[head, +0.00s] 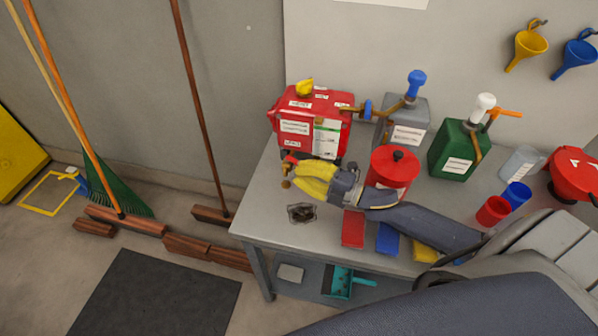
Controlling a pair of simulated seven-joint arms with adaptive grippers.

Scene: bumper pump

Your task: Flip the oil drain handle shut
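A red machine (290,127) with white labels and a yellow cap on top stands at the back left of the grey table. At its lower front left are small red and brass parts (286,184), which look like the oil drain. Its handle is mostly hidden, so I cannot tell its position. My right gripper (296,174), yellow with a dark wrist, reaches in from the right. Its tips are right at the drain parts, and I cannot tell whether they touch. The finger gap does not show clearly. My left gripper is not in view.
A red can (394,166) stands close behind my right forearm. A grey jug (409,130) and a green jug (455,150) with pumps stand behind. Red, blue and yellow cloths (353,229) lie along the front edge. A dark grate (301,213) is below the gripper.

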